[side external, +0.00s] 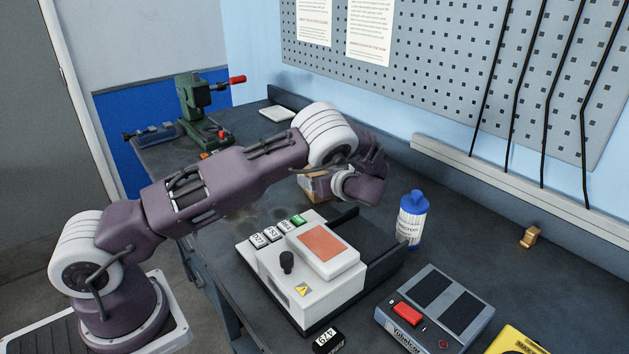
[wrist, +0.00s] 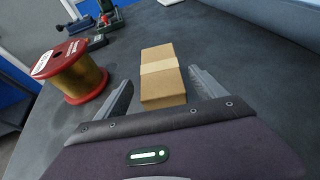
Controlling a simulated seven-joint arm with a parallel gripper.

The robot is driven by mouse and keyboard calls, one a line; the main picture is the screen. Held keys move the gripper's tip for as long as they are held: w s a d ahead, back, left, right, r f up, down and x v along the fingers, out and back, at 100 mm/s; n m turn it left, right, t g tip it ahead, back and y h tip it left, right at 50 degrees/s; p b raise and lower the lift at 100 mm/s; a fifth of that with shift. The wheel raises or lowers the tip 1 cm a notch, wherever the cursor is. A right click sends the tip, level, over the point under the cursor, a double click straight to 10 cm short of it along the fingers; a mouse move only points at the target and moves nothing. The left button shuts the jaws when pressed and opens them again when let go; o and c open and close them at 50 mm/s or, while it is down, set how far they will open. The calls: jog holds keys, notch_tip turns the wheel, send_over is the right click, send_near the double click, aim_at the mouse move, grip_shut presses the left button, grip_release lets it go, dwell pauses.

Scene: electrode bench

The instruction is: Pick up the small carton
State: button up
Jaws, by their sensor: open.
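The small carton (wrist: 160,82) is a brown cardboard box with a paler tape band across its top. In the wrist view it lies on the dark bench just ahead of my gripper (wrist: 163,92), its near end between the two grey fingers. The fingertips are hidden there.
A red-flanged spool of copper wire (wrist: 72,72) stands left of the carton. A green press (side external: 203,108) stands at the far end. A white device with an orange screen (side external: 318,260), a blue-capped bottle (side external: 411,218) and a grey pedal unit (side external: 434,308) stand nearer the camera.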

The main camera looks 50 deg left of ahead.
jog(key=x, duration=0.4)
jog(key=shift+w+a+f, duration=0.15)
jog(key=shift+a, duration=0.1)
grip_shut()
